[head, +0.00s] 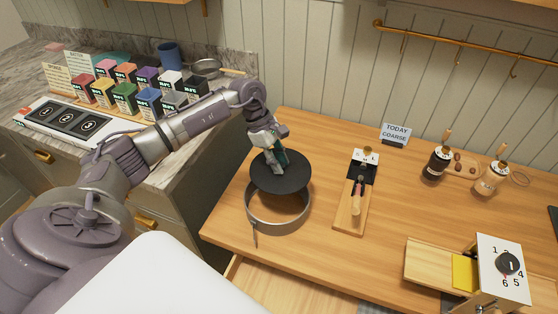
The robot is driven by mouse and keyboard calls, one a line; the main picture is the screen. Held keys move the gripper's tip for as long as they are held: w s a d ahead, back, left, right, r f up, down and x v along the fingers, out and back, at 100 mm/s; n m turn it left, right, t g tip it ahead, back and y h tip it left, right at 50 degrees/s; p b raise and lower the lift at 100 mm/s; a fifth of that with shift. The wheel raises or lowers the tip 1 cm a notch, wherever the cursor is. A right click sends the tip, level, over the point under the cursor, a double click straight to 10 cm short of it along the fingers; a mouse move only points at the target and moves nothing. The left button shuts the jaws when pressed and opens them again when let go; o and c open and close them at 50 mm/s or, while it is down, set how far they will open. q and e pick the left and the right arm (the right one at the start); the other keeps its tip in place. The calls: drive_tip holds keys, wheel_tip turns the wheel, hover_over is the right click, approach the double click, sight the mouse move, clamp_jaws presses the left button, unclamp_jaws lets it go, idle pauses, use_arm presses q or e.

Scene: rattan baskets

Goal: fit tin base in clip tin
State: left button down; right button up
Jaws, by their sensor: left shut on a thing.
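The clip tin (282,219) is a round grey metal ring with a clip hanging at its front left. It stands on the wooden worktop near the left edge. The tin base (293,180) is a dark flat disc. My left gripper (275,168) is shut on the tin base and holds it over the back part of the ring. The disc looks tilted and overlaps the ring's far rim in the picture. I cannot tell whether the two touch. My right gripper is not in view.
A wooden board with a small tool (357,190) lies right of the tin. A sign (395,133) and two bottles (437,165) stand at the back. A wooden device with a numbered dial (507,264) is at front right. An open drawer (280,285) juts out below the worktop's front edge.

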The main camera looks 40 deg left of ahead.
sight(279, 180)
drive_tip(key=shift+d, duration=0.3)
use_arm(q)
drive_tip(key=shift+s, duration=0.1)
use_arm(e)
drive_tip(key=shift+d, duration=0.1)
use_arm(q)
drive_tip(key=shift+s+d, duration=0.1)
drive_tip(key=shift+s, duration=0.2)
drive_tip(key=shift+s+d+m, duration=0.2)
drive_tip(key=shift+s+m, duration=0.05)
drive_tip(key=shift+s, duration=0.35)
drive_tip(key=shift+s+d+m, duration=0.15)
drive_tip(key=shift+s+m, duration=0.1)
drive_tip(key=shift+s, duration=0.35)
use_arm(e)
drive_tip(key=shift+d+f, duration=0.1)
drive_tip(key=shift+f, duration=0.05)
use_arm(q)
drive_tip(key=shift+s, duration=0.1)
drive_tip(key=shift+b, duration=0.5)
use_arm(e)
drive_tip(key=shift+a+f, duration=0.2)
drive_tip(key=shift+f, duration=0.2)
use_arm(q)
drive_tip(key=shift+b, duration=0.35)
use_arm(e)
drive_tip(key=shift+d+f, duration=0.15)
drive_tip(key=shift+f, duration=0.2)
